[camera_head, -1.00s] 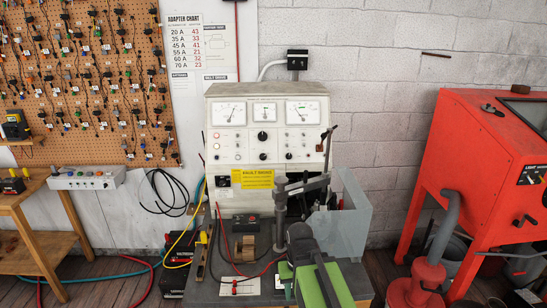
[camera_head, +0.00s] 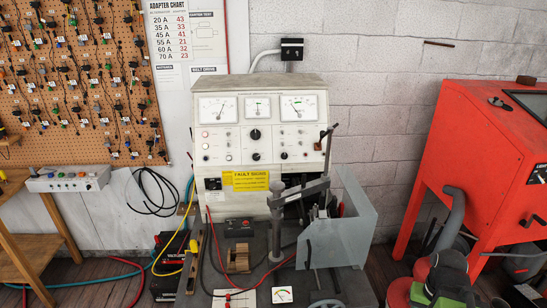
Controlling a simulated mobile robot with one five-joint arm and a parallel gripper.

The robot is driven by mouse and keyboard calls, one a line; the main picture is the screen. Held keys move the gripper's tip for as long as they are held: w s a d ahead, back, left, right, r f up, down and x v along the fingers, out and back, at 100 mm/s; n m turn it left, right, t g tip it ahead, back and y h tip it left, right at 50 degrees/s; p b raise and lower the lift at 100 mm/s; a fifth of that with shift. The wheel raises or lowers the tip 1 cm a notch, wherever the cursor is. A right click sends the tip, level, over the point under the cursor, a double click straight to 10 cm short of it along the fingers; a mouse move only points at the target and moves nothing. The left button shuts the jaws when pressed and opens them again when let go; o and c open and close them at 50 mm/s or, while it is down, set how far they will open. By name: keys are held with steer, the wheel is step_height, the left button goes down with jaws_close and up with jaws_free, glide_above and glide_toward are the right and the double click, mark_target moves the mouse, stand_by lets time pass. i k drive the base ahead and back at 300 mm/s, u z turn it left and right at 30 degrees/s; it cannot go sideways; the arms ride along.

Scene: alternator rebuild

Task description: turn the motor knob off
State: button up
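The test bench's light upright panel (camera_head: 222,168) stands against the wall, facing me. It carries a larger black knob (camera_head: 255,134) under the middle meter and a smaller black knob (camera_head: 255,156) below that. Several smaller controls sit to either side. The labels are too small to read, so I cannot tell which one is the motor knob or how it is set. No gripper fingers can be made out.
A grey post with a lever arm (camera_head: 305,189) and a clear upright shield (camera_head: 345,230) stand before the panel's right side. Red and yellow cables cross the bench's left. A red cabinet (camera_head: 460,150) stands at right, a wooden table (camera_head: 50,210) at left.

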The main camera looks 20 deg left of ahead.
mark_target(255, 156)
steer(key=z, duration=0.1)
steer(key=k, duration=1.15)
steer(key=u, duration=1.05)
steer(key=i, duration=1)
steer(key=z, duration=0.05)
